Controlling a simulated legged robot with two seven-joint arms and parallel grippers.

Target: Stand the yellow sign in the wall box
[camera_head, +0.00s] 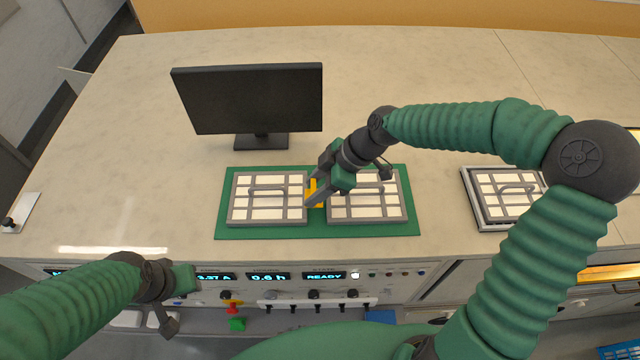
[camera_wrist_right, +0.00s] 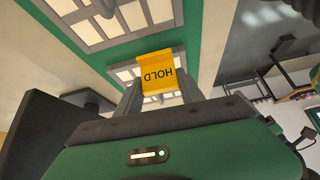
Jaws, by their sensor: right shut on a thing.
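The yellow sign, lettered HOLD, shows clearly in the right wrist view (camera_wrist_right: 160,72). My right gripper (camera_head: 318,187) is shut on it. In the head view only slivers of the yellow sign (camera_head: 312,185) show beside the fingers. The gripper and sign are over the green mat (camera_head: 290,232), at the gap between two grey-framed lattice panels. I cannot tell if the sign touches the mat. My left gripper (camera_head: 178,302) is low at the left, in front of the bench front, with no object visible in it; its opening is unclear. I cannot make out a wall box.
The left panel (camera_head: 268,213) and right panel (camera_head: 366,212) have handles and flank the right gripper. A black monitor (camera_head: 248,100) stands behind them. Another framed panel (camera_head: 500,211) lies right. Knobs and displays (camera_head: 325,276) line the bench front. The bench's left side is mostly clear.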

